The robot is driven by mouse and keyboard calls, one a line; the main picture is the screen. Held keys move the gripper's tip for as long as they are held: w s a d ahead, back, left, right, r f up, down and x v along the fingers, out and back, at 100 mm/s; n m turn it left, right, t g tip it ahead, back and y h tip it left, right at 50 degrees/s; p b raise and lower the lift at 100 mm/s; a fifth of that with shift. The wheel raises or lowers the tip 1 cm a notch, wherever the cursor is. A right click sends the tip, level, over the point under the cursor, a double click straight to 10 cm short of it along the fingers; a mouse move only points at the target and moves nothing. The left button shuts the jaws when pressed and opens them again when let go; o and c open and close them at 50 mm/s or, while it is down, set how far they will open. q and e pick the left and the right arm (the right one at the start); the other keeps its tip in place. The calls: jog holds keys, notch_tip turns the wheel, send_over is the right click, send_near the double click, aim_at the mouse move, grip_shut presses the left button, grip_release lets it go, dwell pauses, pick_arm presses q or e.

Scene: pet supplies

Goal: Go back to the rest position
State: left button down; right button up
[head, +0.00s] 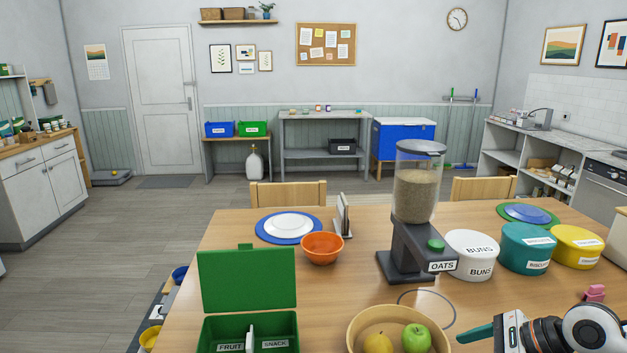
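My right gripper (478,333) is in the lower right corner, low over the near right part of the wooden table (360,290). One teal finger shows, pointing left, and I cannot make out a second finger or the gap. No held object shows at its tip. It is to the right of a wooden bowl (358,323) with a yellow fruit (378,343) and a green apple (416,338), apart from it. My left gripper is out of view.
An open green lunchbox (248,280) stands front left and an orange bowl (322,248) behind it. An oats dispenser (417,215) stands mid-table. Buns (470,255), teal (527,248) and yellow (577,247) tins stand right, with a pink object (594,293) near my arm.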

jog(key=a+r+m+t+y, duration=0.75)
jog(key=a+m+t, duration=0.35)
jog(key=m, duration=0.4)
jog(key=s+d+f+m+g+h, duration=0.15)
jog(key=d+f+m+h, duration=0.25)
jog(key=f+m+h, duration=0.65)
jog(key=s+d+f+m+h, duration=0.3)
jog(key=d+m+h, duration=0.25)
jog(key=m, duration=0.95)
jog(key=s+a+f+m+g+y, duration=0.1)
jog(key=s+a+f+m+g, duration=0.15)
jog(key=s+f+g, duration=0.5)
jog(key=s+a+f+m+g, duration=0.25)
jog(key=s+f+m, duration=0.2)
jog(key=s, duration=0.65)
notch_tip(320, 180, down, 28)
jog(key=s+g, duration=0.2)
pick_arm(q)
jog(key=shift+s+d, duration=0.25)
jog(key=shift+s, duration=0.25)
pick_arm(e)
jog(key=s+d+f+g, duration=0.1)
jog(key=s+d+f, duration=0.2)
jog(key=s+f, duration=1.1)
jog(key=shift+s+d+f, duration=0.4)
jog(key=shift+s, duration=0.7)
